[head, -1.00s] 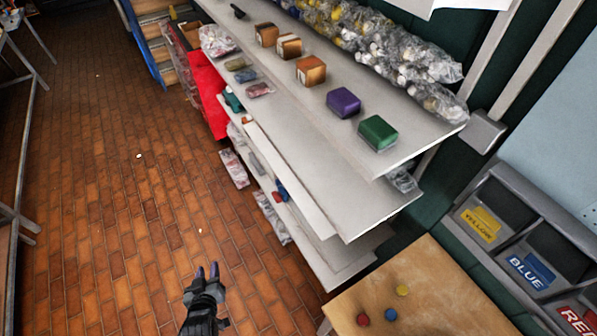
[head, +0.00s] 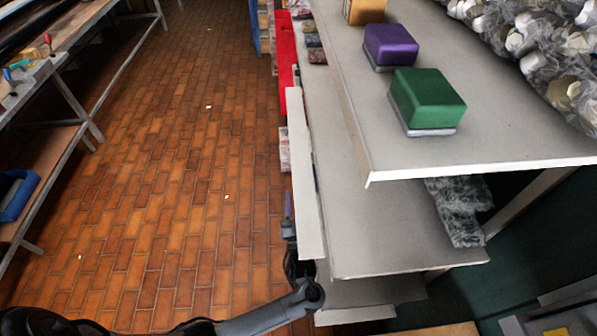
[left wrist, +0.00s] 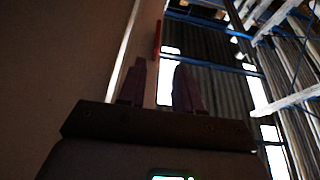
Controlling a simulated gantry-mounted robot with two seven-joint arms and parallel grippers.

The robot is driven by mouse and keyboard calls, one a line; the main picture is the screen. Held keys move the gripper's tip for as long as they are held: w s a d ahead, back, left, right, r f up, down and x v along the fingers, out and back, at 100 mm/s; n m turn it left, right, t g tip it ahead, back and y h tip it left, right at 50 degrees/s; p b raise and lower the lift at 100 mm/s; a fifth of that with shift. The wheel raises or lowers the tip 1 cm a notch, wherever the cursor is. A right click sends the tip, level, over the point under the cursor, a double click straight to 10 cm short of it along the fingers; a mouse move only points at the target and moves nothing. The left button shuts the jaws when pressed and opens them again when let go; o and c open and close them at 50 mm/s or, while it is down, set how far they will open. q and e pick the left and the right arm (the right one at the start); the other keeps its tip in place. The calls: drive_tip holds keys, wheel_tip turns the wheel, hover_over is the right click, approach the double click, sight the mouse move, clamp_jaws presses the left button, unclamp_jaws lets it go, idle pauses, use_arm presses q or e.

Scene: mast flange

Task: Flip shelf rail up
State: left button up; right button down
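The shelf rail (head: 305,180) is a long pale strip along the front edge of the shelf's middle board (head: 365,200). I cannot tell its exact tilt. My left gripper (head: 288,212) is beside the rail's floor-side face, close to its near half; the rail's edge partly hides it, and I cannot tell whether they touch. In the left wrist view, the two fingers (left wrist: 158,85) stand apart, with nothing clearly held between them. A large dim, flat surface (left wrist: 70,60) fills the left of that view. My right gripper is not in view.
The top board (head: 480,135) overhangs on the right and carries a green block (head: 428,98) and a purple block (head: 390,45). Bagged goods (head: 455,210) lie below it. The brick floor (head: 170,170) is open left of the shelf. A workbench (head: 75,75) stands far left.

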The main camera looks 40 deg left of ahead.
sight(294, 164)
use_arm(q)
drive_tip(key=x, duration=1.1)
drive_tip(key=shift+w+d+r+p, duration=0.1)
drive_tip(key=shift+w+d+p, duration=0.1)
drive_tip(key=shift+p, duration=0.15)
clamp_jaws()
